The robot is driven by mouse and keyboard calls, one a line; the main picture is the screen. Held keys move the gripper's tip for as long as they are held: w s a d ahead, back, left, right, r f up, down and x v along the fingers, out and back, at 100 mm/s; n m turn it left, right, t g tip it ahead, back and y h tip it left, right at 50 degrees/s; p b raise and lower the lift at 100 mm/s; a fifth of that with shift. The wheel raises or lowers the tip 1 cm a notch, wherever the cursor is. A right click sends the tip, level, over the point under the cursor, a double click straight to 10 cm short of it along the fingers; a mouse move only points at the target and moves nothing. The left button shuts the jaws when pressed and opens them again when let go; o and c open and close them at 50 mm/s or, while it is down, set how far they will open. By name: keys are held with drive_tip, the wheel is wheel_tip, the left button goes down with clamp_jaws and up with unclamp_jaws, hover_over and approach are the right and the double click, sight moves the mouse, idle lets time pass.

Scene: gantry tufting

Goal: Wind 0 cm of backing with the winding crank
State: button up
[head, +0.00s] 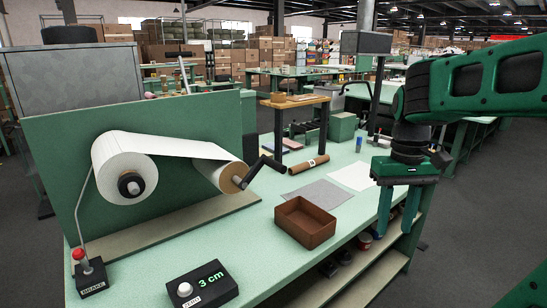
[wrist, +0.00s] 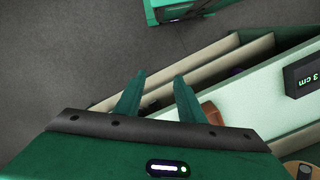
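The winding crank (head: 262,171) is a black handle on the end of the right-hand roll (head: 222,178), in front of a green panel. White backing (head: 175,147) runs from the large white roll (head: 120,167) at left to that roll. A black counter box (head: 202,286) at the front reads "3 cm" and has a white button marked ZERO. It also shows in the wrist view (wrist: 304,76). A brake lever with a red knob (head: 78,254) stands at front left. My gripper (head: 397,220) is open and empty at the bench's right edge, away from the crank; its fingers show apart in the wrist view (wrist: 157,93).
A brown open box (head: 305,222) sits on the bench near the front edge. Grey and white sheets (head: 350,176) and a brown roll (head: 309,165) lie behind it. Shelves (head: 355,272) are under the bench. A small raised wooden stand (head: 294,102) is behind.

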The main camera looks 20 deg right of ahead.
drive_tip(key=w+a+r+n, duration=0.2)
drive_tip(key=w+r, duration=0.4)
drive_tip(key=w, duration=0.3)
drive_tip(key=n+t+h, duration=0.1)
drive_tip(key=n, duration=0.4)
approach(274, 161)
drive_tip(key=shift+w+d+f, duration=0.1)
drive_tip(key=shift+d+f, duration=0.05)
drive_tip(key=shift+f, duration=0.8)
drive_tip(key=shift+d+f, duration=0.2)
drive_tip(key=shift+f, duration=3.2)
drive_tip(key=shift+c, duration=0.6)
clamp_jaws()
